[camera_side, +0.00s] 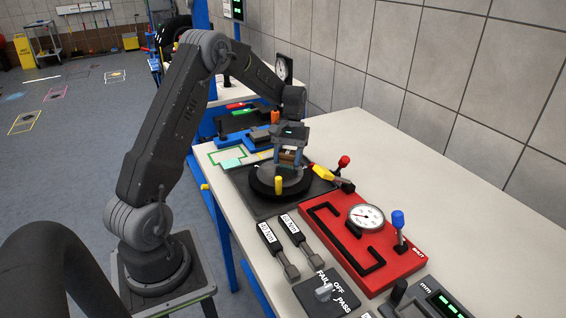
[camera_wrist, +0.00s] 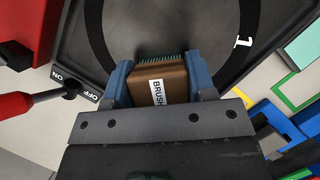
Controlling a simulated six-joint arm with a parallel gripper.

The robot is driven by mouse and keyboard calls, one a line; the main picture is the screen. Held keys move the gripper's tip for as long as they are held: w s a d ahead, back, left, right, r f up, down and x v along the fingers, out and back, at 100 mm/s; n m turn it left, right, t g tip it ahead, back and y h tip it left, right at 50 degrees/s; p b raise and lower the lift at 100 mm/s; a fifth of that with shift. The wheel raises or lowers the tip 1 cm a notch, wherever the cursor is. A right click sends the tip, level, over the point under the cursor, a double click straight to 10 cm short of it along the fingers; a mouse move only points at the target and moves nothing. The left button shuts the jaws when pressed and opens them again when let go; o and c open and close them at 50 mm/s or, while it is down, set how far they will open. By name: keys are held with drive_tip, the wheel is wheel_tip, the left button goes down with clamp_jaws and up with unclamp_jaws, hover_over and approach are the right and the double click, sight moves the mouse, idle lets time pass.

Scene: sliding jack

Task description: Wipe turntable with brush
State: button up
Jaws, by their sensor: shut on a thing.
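My gripper (camera_side: 289,158) is above the turntable in the side view. Its two blue-grey fingers (camera_wrist: 160,82) are shut on the brush in the wrist view. The brush (camera_wrist: 168,84) is a brown block labelled "BRUSH" with green bristles at its far edge. In the wrist view the turntable's dark surface and black ring (camera_wrist: 97,40) lie beyond the bristles. I cannot tell whether the bristles touch the disc.
A red lever (camera_side: 343,162) with an ON/OFF plate stands right of the turntable. A red fixture with a dial gauge (camera_side: 366,218) and two torque tools (camera_side: 275,245) sit nearer. A green-outlined area (camera_side: 228,155) lies left on the bench.

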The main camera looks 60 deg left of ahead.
drive_tip(key=shift+s+r, duration=0.1)
drive_tip(key=shift+r, duration=4)
